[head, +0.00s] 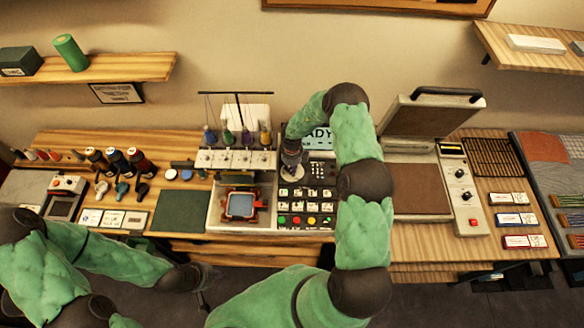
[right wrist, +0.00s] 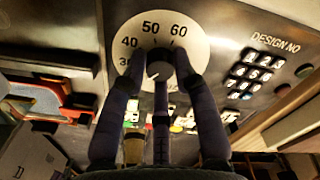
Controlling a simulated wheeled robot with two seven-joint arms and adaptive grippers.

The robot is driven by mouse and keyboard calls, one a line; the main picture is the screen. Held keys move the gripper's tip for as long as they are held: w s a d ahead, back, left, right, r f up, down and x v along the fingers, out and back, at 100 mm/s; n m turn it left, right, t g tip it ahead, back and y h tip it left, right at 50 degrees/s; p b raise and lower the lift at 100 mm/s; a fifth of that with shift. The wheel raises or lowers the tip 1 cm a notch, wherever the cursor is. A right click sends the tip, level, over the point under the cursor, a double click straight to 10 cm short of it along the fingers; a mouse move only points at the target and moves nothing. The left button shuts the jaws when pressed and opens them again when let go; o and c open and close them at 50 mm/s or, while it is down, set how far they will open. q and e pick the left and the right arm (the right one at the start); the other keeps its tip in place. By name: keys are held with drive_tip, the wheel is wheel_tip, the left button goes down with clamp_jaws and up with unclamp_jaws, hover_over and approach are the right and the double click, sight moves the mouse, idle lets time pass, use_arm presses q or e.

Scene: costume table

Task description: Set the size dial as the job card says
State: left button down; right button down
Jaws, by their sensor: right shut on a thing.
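The size dial (head: 299,178) is on the embroidery machine's control panel, partly hidden by my right gripper in the head view. In the right wrist view its pale scale plate (right wrist: 193,47) shows 40, 50 and 60, with a partly covered 30 at the left. I cannot tell the knob's exact setting. My left gripper (head: 203,277) is low in front of the table, away from the machine; its jaws are unclear. I cannot pick out a readable job card.
A keypad marked DESIGN NO (right wrist: 250,75) lies right of the dial. The panel also has colored buttons (head: 296,220). A hooped frame (head: 241,206) is left of the panel. A heat press (head: 418,190) stands to the right. A green mat (head: 180,211) lies left.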

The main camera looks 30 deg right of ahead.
drive_tip(key=m, duration=0.3)
drive_tip(key=shift+m, duration=0.4)
drive_tip(key=m, duration=0.3)
drive_tip(key=shift+m, duration=0.3)
drive_tip(key=m, duration=0.4)
drive_tip(key=shift+m, duration=0.3)
drive_tip(key=shift+m+b, duration=0.4)
drive_tip(key=shift+m, duration=1.4)
drive_tip(key=c, duration=1)
unclamp_jaws()
drive_tip(key=shift+o, duration=0.2)
